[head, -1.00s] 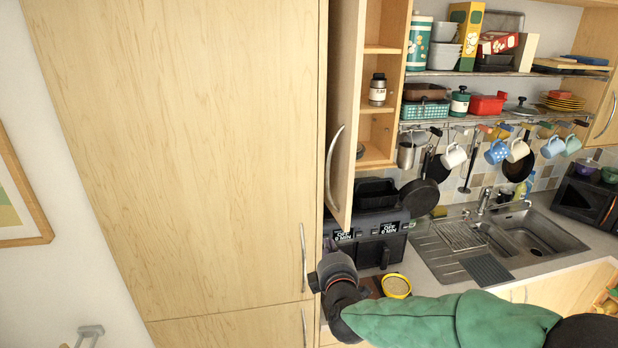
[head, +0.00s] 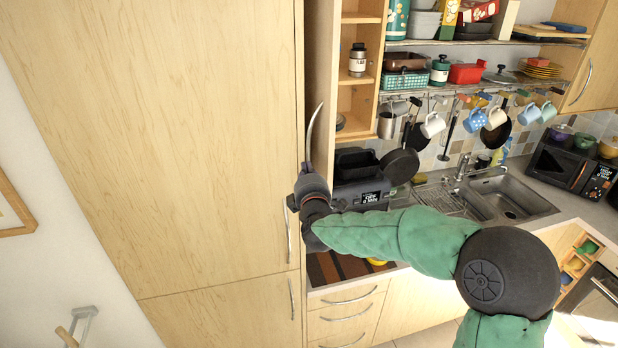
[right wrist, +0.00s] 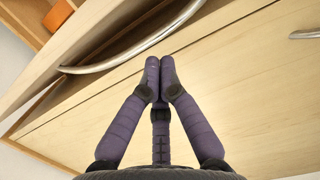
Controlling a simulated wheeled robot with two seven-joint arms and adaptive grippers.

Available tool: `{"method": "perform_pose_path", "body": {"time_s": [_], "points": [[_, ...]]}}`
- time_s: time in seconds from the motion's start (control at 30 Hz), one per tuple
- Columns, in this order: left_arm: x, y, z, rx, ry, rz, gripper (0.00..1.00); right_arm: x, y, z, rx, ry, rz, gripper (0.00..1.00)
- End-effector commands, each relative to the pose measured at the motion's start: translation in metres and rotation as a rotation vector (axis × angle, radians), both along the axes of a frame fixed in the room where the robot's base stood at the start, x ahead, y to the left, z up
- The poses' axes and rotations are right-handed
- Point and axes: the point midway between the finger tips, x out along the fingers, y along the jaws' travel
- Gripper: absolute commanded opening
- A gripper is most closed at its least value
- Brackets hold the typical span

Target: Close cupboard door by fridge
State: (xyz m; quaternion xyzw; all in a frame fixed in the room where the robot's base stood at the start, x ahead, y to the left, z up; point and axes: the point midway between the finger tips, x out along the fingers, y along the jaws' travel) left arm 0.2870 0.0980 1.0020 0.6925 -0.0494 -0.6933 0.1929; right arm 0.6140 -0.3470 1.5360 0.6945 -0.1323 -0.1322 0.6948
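The cupboard door (head: 322,70) stands open beside the tall wooden fridge panel (head: 160,130), so the shelves behind it show. Its curved metal handle (head: 313,130) is at its lower part. My right gripper (head: 308,170) is just below the handle. In the right wrist view its fingers (right wrist: 160,66) are together and empty. The handle (right wrist: 110,66) runs beside and above the fingertips there. I cannot tell whether they touch the handle or the door. My left gripper is not in view.
Cupboard shelves (head: 360,95) hold a small jar (head: 357,60). Mugs (head: 476,121) and pans (head: 399,166) hang under a rack to the right. A black appliance (head: 362,196) stands on the counter below. The sink (head: 512,195) is farther right.

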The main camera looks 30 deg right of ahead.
Motion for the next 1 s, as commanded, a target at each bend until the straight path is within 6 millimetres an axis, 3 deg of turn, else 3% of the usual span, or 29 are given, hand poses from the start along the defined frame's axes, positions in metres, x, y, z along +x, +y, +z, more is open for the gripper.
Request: {"method": "perform_pose_path", "body": {"time_s": [0.1,0.3,1.0], "points": [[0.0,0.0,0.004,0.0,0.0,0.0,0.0,-0.001,-0.02,0.001,-0.001,0.0,-0.005,0.0],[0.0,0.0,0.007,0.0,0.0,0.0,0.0,-0.004,-0.037,0.0,0.0,0.0,-0.002,0.0],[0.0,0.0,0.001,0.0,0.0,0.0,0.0,-0.004,-0.046,-0.001,0.0,-0.001,0.018,0.0]]}}
